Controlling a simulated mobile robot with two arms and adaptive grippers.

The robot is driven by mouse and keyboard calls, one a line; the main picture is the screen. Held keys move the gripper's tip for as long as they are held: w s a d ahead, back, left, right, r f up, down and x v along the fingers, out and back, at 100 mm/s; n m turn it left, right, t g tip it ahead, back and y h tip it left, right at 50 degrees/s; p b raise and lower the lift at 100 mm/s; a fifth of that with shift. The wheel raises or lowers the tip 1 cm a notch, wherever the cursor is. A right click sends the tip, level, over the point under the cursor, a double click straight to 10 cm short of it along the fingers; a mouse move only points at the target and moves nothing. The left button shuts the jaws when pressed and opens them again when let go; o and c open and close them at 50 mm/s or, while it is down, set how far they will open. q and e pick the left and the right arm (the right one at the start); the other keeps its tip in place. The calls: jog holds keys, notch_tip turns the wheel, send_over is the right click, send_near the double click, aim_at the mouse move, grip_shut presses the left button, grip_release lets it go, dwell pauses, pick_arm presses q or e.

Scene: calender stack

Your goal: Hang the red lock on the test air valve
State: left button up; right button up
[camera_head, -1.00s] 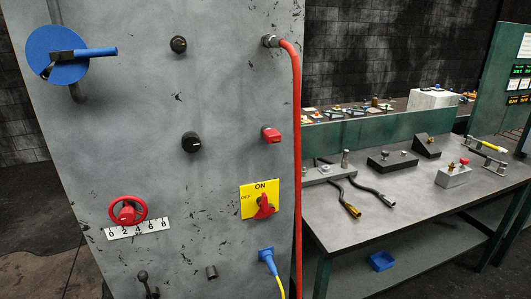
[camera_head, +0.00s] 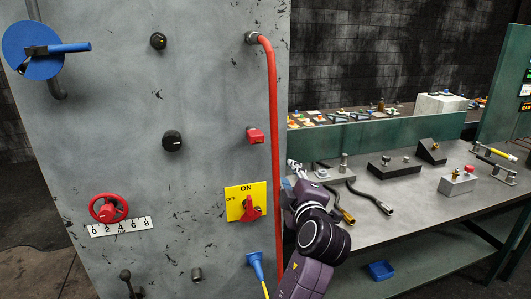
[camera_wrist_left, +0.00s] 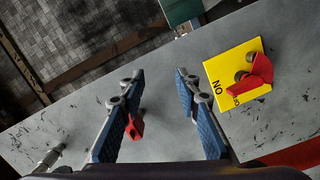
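A red block-like part (camera_head: 256,135), which looks like the red lock, is on the grey panel above a yellow ON/OFF plate (camera_head: 233,212). I cannot make out how it is attached. My left gripper (camera_head: 291,173) is in front of the panel's right edge, beside the red hose. In the left wrist view its blue-padded fingers (camera_wrist_left: 158,80) are apart, with nothing clamped between them. A red part (camera_wrist_left: 135,125) shows just inside the left-hand finger. No label marks the test air valve; a blue lever on a disc (camera_head: 68,48) and a red handwheel (camera_head: 108,209) are on the panel.
The red hose (camera_head: 271,100) hangs down the panel's right side. Black knobs (camera_head: 172,140) and a blue plug (camera_head: 255,263) stick out of the panel. A workbench (camera_head: 410,210) with metal fixtures stands to the right.

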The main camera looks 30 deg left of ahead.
aim_at(258, 140)
pick_arm(q)
jog(key=s+a+r+n+y, duration=0.1)
jog(key=s+r+n, duration=0.1)
jog(key=r, duration=0.1)
jog(key=s+a+r+n, duration=0.1)
jog(key=s+r+n, duration=0.1)
jog(key=s+a+r+n+g+y, duration=0.1)
jog(key=s+r+n, duration=0.1)
jog(key=r, duration=0.1)
jog(key=shift+a+r+y, duration=0.3)
jog(key=shift+a+r, duration=0.05)
jog(key=shift+a, duration=0.05)
jog(key=shift+w+a+r+p, duration=0.15)
jog(key=shift+w+a+p, duration=0.15)
jog(key=shift+a+p, duration=0.1)
jog(key=p+x, duration=0.1)
jog(key=x, duration=0.1)
jog(key=shift+w+a+p, duration=0.25)
jog(key=shift+a+p, duration=0.1)
jog(key=shift+w+a+f+b, duration=0.3)
jog(key=shift+a+f+b, duration=0.05)
jog(key=shift+b, duration=0.25)
jog(key=shift+b+x, duration=0.55)
jog(key=shift+x, duration=0.3)
jog(key=shift+w+a+r, duration=0.15)
jog(key=shift+w, duration=0.05)
pick_arm(e)
jog(key=shift+w+d, duration=0.15)
pick_arm(q)
jog(key=shift+c, duration=0.2)
